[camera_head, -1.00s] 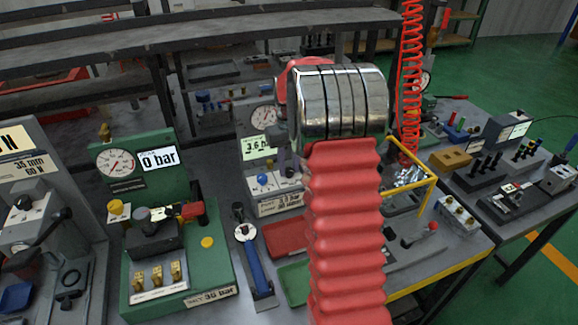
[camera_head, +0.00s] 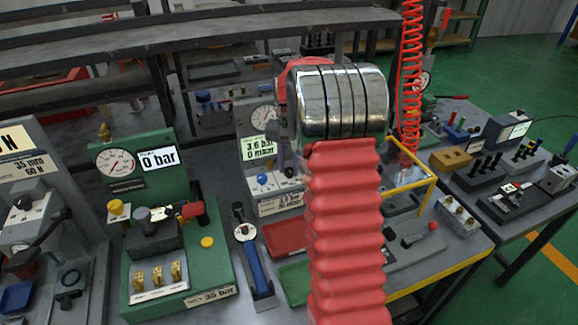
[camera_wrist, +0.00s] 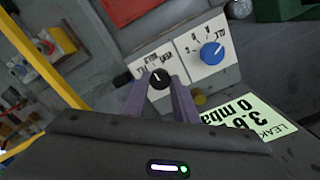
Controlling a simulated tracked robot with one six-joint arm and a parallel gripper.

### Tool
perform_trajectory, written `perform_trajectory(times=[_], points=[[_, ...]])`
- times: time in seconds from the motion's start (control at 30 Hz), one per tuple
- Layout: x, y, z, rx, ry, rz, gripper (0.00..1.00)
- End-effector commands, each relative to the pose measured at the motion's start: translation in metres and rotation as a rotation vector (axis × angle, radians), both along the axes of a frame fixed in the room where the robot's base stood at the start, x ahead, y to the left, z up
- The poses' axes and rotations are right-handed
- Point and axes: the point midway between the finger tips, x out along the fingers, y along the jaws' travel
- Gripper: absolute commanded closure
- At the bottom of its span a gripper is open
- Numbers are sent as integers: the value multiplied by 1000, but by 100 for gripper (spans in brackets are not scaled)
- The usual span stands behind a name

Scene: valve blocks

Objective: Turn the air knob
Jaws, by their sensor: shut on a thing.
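In the wrist view, a small black knob (camera_wrist: 158,79) with a white pointer line sits on a white panel (camera_wrist: 192,68) with small labels that I cannot read for sure. My gripper (camera_wrist: 159,87) has its two purple-grey fingers on either side of this knob and is shut on it. A larger blue knob (camera_wrist: 211,53) is to its right on the panel. A pale green display (camera_wrist: 253,124) reads about 3.6 and 0 mbar, upside down. In the head view, the unit's blue knob (camera_head: 263,180) and display (camera_head: 258,147) show; my arm hides the black knob.
A green gauge unit (camera_head: 208,255) showing 0 bar stands at the left. A blue-handled tool (camera_head: 254,268), a red tray (camera_head: 284,238) and a green tray (camera_head: 294,282) lie in front. A yellow frame (camera_head: 412,182) and a hanging red coiled hose (camera_head: 411,80) are at the right.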

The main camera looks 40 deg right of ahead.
Motion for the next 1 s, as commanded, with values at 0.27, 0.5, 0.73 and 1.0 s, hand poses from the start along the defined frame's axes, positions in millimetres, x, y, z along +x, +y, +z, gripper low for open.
perform_trajectory(times=[0.27,0.5,0.73,1.0], points=[[0,1,0,0,-1,-33,96],[1,1,0,0,-1,-32,96],[0,0,0,1,-1,-32,59],[0,0,0,0,0,-32,55]])
